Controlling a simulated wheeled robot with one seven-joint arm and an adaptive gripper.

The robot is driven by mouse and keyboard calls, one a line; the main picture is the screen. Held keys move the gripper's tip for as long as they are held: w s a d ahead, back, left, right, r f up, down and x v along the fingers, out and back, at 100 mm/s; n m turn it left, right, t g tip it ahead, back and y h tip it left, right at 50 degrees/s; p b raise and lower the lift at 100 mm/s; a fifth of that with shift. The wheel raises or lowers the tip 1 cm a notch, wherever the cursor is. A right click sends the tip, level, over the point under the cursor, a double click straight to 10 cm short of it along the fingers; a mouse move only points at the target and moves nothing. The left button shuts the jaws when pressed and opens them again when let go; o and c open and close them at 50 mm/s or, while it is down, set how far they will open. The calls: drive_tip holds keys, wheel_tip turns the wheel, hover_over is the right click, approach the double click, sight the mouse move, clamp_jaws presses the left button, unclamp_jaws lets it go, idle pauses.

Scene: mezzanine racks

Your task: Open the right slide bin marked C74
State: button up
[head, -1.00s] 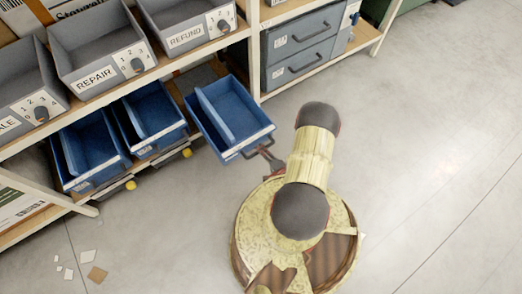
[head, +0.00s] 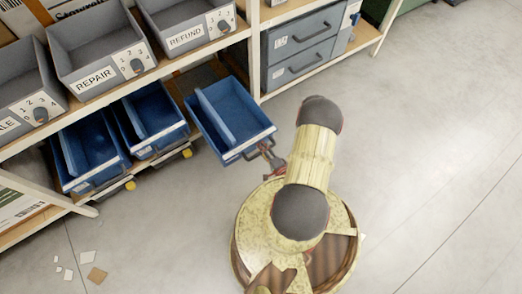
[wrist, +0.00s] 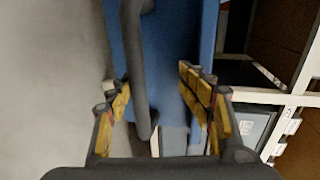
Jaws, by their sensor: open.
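The right blue slide bin (head: 240,108) is pulled far out from the lower shelf, past the two other blue bins, with its front toward me. Its marking is too small to read. My gripper (head: 265,150) is at the bin's front, by its dark handle. In the wrist view, the handle (wrist: 134,60) runs up and down between the spread fingers of my gripper (wrist: 155,95), nearer the left finger. The blue front (wrist: 175,50) lies behind it. The fingers are open; contact with the handle cannot be told.
Two blue bins (head: 90,155) (head: 152,120) stay in the shelf to the left. Grey bins marked REPAIR (head: 95,62) and REFUND (head: 185,28) stand above. Grey drawers (head: 300,52) are at the right. Paper scraps (head: 96,274) lie on the floor; the floor at right is clear.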

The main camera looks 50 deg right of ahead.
sight(259, 140)
drive_tip(key=o, duration=1.2)
drive_tip(key=r, duration=0.6)
drive_tip(key=shift+w+d, duration=0.15)
drive_tip(key=shift+w, duration=0.15)
wheel_tip(259, 140, up, 2)
drive_tip(key=shift+s+r, duration=0.1)
drive_tip(key=shift+s, duration=0.05)
drive_tip(key=shift+c, duration=0.4)
drive_tip(key=shift+s+r, duration=0.1)
drive_tip(key=c, duration=0.6)
drive_tip(key=shift+f, duration=0.25)
drive_tip(key=c, duration=0.5)
drive_tip(key=shift+f, duration=0.2)
